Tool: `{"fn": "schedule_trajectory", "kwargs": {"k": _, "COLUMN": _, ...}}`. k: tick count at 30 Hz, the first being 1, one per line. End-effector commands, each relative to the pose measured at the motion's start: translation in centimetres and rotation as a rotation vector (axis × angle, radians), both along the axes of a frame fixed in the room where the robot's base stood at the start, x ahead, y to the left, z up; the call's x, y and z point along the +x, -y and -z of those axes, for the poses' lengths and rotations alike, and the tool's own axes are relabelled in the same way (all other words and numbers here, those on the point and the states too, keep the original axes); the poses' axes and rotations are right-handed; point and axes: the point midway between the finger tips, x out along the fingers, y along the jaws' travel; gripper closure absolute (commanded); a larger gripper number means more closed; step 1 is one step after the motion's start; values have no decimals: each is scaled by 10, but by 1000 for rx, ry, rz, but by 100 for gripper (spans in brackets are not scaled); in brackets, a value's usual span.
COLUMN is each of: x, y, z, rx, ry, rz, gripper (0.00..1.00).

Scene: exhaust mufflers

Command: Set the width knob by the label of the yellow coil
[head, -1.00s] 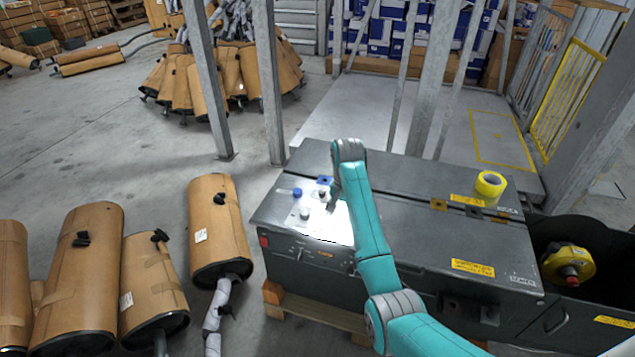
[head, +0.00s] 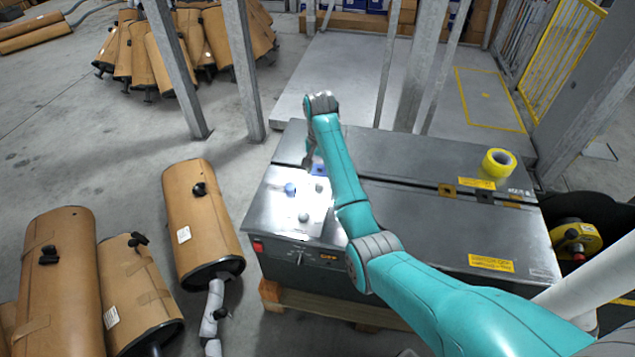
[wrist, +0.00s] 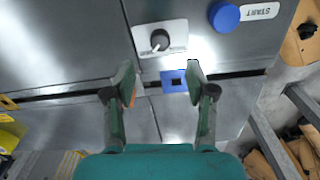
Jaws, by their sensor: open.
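A blue START button (wrist: 224,16) is beside the knob in the wrist view. A blue square piece (wrist: 173,81) lies between the fingers in that picture. The machine front shows an orange OFF display (head: 328,257). A yellow reel (head: 578,238) is at the right.

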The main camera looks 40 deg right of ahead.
Motion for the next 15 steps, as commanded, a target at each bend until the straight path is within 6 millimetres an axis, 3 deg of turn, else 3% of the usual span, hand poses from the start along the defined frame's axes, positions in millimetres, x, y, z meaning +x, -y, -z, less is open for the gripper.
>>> {"fn": "schedule_trajectory", "kwargs": {"k": 9, "x": -1, "y": 0, "z": 56, "rx": 0, "ry": -1, "rz": -1, "gripper": 45}}
{"fn": "schedule_trajectory", "kwargs": {"k": 15, "x": 0, "y": 0, "z": 75, "rx": 0, "ry": 0, "rz": -2, "gripper": 45}}
